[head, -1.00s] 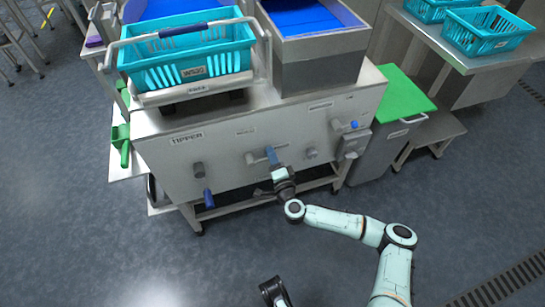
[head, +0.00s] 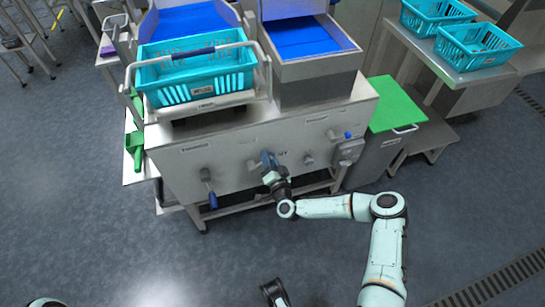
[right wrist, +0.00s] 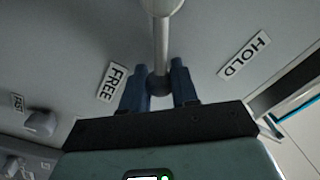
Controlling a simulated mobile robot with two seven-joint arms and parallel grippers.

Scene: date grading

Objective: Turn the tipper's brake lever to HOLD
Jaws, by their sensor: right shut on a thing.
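The grey tipper (head: 220,168) stands in the middle of the head view, with levers on its front panel. My right gripper (head: 268,162) is at the middle of that panel and partly hides the brake lever from the head camera. In the right wrist view the brake lever (right wrist: 160,45) is a metal rod with a rounded pale end at the top edge. The right gripper's two blue fingers (right wrist: 159,85) are closed around its lower part. The FREE label (right wrist: 112,82) lies left of the rod and the HOLD label (right wrist: 244,55) right of it.
A turquoise basket (head: 195,80) sits on the tipper's raised cradle. A blue-handled lever (head: 211,195) hangs to the left. A green-topped bin (head: 397,103) stands at the right, close to the panel. The floor in front is clear.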

